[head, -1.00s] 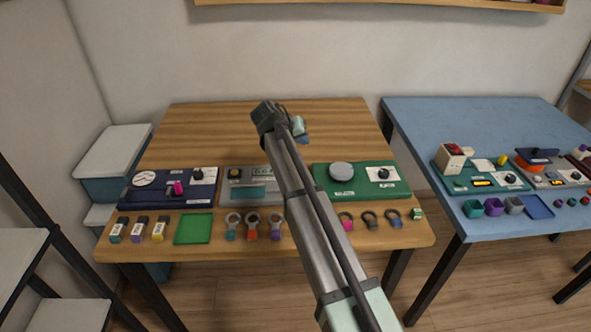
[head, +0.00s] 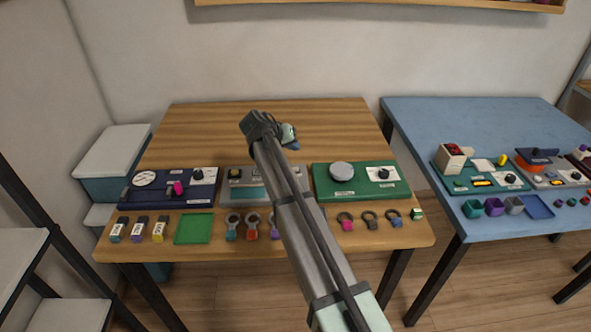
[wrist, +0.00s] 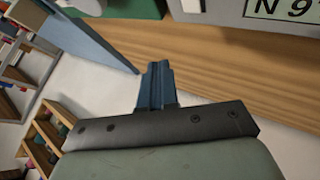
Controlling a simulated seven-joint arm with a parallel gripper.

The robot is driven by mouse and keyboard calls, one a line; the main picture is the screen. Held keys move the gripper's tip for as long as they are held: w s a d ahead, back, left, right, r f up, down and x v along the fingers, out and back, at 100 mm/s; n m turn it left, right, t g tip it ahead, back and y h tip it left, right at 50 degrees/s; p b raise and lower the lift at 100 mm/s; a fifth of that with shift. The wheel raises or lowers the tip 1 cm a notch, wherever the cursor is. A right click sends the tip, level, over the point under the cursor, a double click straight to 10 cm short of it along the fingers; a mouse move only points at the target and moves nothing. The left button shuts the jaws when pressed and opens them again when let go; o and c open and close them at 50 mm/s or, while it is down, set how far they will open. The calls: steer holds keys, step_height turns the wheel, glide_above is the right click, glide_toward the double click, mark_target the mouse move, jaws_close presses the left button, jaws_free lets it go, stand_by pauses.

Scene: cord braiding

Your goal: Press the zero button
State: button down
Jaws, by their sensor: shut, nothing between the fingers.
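My gripper (head: 291,141) is over the wooden table, behind the row of panels, with its fingers shut and empty. Its closed blue fingers also show in the wrist view (wrist: 157,80). The grey panel (head: 228,184) stands in the middle of the row, partly hidden behind my arm. A dark yellow knob or button (head: 235,173) is at its left end. In the wrist view, a pale display (wrist: 285,9) with dark characters is at the top right, apart from the fingers. I cannot make out which part is the zero button.
A navy panel (head: 150,195) with a dial and a pink knob is on the left. A green panel (head: 325,186) with a round grey disc is on the right. Several tagged rings, small blocks and a green tray (head: 194,229) line the front edge. The back of the table is clear.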

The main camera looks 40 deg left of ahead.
steer(key=shift+f, duration=3.15)
steer(key=shift+f, duration=0.2)
steer(key=shift+f, duration=0.2)
steer(key=shift+f, duration=0.4)
stand_by(0.5)
steer(key=shift+r, duration=0.8)
steer(key=shift+r, duration=2.5)
